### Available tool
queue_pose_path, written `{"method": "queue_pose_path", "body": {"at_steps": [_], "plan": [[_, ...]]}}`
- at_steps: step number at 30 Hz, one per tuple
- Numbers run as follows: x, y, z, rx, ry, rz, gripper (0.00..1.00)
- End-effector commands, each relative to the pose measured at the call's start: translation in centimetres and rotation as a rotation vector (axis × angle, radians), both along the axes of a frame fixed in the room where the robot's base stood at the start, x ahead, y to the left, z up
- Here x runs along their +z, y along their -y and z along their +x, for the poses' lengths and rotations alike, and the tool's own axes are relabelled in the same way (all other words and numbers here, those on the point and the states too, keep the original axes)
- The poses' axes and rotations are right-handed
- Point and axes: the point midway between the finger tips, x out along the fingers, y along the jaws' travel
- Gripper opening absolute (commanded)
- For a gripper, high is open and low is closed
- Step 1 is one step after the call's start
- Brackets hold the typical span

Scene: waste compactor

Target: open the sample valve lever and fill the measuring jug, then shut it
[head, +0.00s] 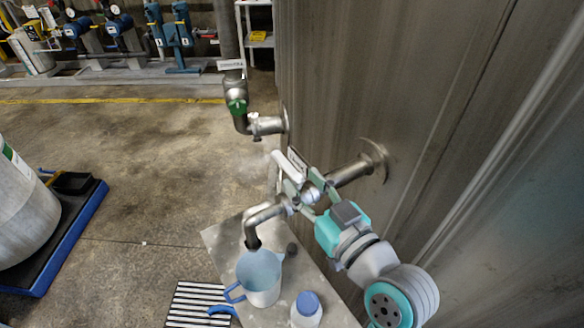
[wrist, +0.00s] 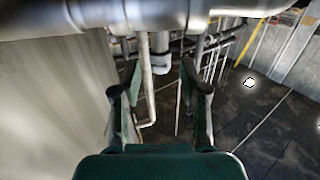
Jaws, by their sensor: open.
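The sample valve (head: 312,188) sits on a steel pipe (head: 352,172) that comes out of the tank wall and bends down into a spout (head: 253,238). A pale lever-like bar (head: 290,168) shows beside the valve; its exact position is hard to tell. The measuring jug (head: 262,280), with a blue handle at the left, stands upright on a metal shelf below the spout. I cannot tell whether it holds liquid. My gripper (head: 304,186) is at the valve with its fingers apart. The wrist view shows the open fingers (wrist: 160,95) under the pipe (wrist: 190,14), with no object clearly held.
A second pipe with a green-marked valve (head: 237,105) stands behind. A drum on a blue-edged pallet (head: 75,235) is at left; the floor between is clear.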

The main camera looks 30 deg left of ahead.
Motion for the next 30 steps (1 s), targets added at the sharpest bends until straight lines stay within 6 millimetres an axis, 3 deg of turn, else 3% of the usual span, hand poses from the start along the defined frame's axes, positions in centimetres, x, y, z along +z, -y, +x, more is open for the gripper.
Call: {"method": "queue_pose_path", "body": {"at_steps": [3, 10, 30], "plan": [[-0.1, 2.1, -0.8, -0.004, 0.000, -0.001, 0.44], [0.0, 4.3, -1.9, -0.001, 0.000, 0.000, 0.44], [0.0, 4.6, -2.1, 0.000, 0.000, 0.000, 0.44]]}}
